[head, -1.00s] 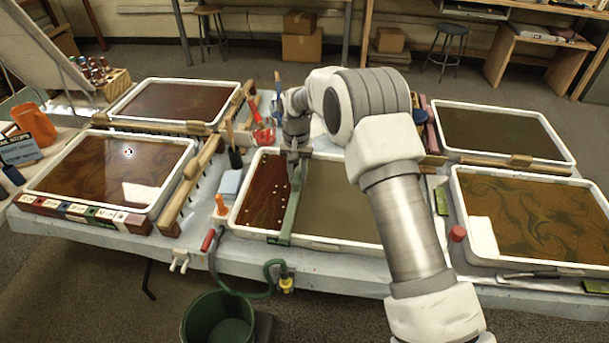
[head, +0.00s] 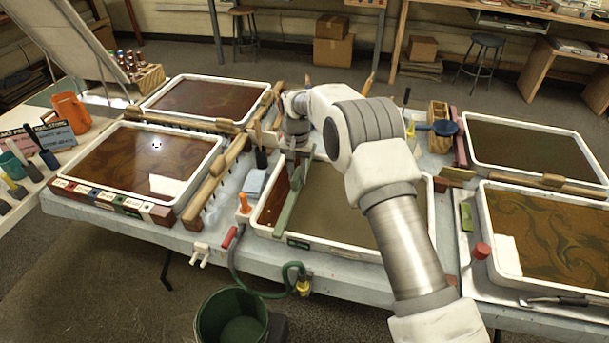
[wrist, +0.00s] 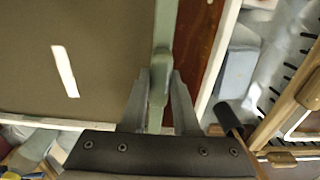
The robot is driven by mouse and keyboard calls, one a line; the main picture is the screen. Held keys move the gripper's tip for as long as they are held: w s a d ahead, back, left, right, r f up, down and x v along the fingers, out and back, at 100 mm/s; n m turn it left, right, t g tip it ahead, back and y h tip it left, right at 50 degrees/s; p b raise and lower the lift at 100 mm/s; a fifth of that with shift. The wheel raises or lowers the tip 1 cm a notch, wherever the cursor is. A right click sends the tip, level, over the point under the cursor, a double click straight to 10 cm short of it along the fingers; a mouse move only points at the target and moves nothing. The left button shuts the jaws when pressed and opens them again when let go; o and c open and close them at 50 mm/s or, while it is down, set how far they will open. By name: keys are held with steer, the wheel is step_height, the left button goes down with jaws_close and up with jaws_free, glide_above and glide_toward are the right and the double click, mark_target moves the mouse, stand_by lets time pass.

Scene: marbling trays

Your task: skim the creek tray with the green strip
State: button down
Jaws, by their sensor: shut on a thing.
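The green strip (head: 291,202) stands across the middle tray (head: 352,253), near its left end. The tray has a white rim and a small green label on its front that I cannot read. My gripper (head: 298,153) is shut on the strip at its far end. The wrist view shows the strip (wrist: 164,30) between the two fingers of my gripper (wrist: 160,82). A narrow dark red band (head: 268,208) of liquid lies left of the strip, and plain brown-grey liquid (head: 330,205) lies right of it. My arm hides part of the tray.
Two trays with swirled or dark liquid stand left, (head: 130,205) and (head: 150,112), and two stand right, (head: 505,280) and (head: 585,180). A wooden rake (head: 215,185), a blue-grey block (head: 253,183) and an orange-topped tool (head: 244,203) lie close left of the middle tray.

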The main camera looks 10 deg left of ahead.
steer(key=shift+w+a, duration=0.1)
steer(key=shift+a, duration=2.9)
steer(key=shift+a+r+p, duration=0.1)
steer(key=shift+r+p, duration=0.2)
steer(key=shift+p, duration=0.05)
steer(key=shift+r+p, duration=1.2)
steer(key=shift+r, duration=1)
step_height(320, 180, up, 4)
steer(key=p, duration=0.2)
steer(key=shift+p, duration=0.35)
